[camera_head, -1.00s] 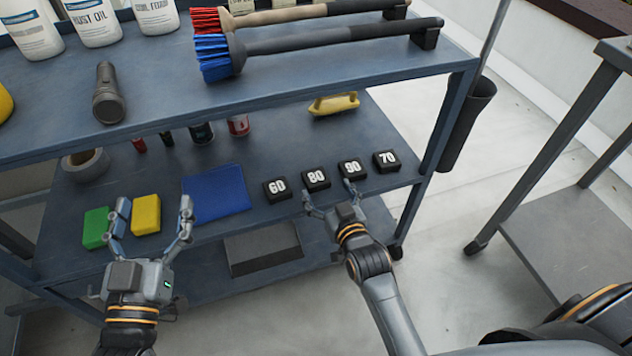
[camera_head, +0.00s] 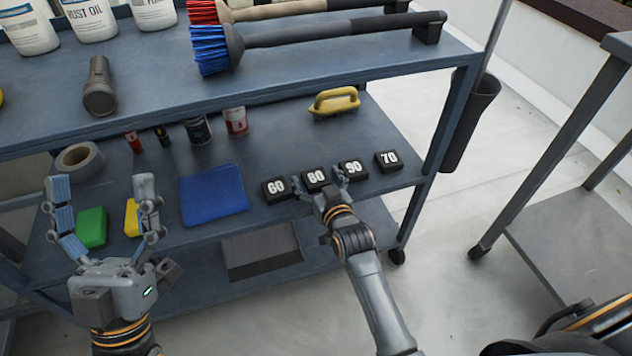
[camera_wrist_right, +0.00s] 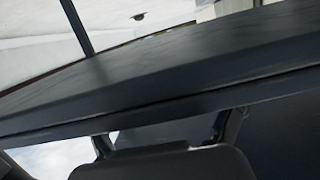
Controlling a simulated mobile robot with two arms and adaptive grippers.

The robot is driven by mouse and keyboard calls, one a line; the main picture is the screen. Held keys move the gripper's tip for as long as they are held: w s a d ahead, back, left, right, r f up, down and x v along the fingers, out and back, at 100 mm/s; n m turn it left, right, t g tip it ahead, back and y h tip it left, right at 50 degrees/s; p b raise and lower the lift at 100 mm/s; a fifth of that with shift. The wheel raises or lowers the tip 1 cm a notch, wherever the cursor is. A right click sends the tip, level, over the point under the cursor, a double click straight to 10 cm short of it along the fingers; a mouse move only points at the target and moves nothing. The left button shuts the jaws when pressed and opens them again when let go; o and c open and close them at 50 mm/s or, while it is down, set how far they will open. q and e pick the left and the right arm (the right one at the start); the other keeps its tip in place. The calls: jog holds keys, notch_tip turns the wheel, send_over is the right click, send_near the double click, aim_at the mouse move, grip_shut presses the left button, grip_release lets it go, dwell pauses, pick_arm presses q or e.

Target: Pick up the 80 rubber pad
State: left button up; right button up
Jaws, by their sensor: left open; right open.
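The 80 rubber pad (camera_head: 316,180) is a small black block with a white number, in a row on the middle shelf (camera_head: 120,190). It stands between the 60 pad (camera_head: 275,189) and the 90 pad (camera_head: 352,169); the 70 pad (camera_head: 388,161) is at the row's right end. My right gripper (camera_head: 317,186) is open, its fingers on either side of the 80 pad's near part; contact cannot be told. In the right wrist view no pad shows, only the gripper's fingers (camera_wrist_right: 162,140) and a dark shelf edge. My left gripper (camera_head: 102,185) is open and empty, before the green and yellow sponges.
A green sponge (camera_head: 92,227), yellow sponge (camera_head: 132,218) and blue cloth (camera_head: 213,194) lie left of the pads. A yellow-handled brush (camera_head: 334,101) and several cans stand behind. The upper shelf (camera_head: 300,75) overhangs the back. A dark box (camera_head: 262,252) sits below.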

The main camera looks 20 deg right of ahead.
jog(key=shift+w, duration=0.2)
jog(key=c, duration=1.3)
jog(key=shift+r, duration=0.1)
jog(key=shift+c, duration=0.2)
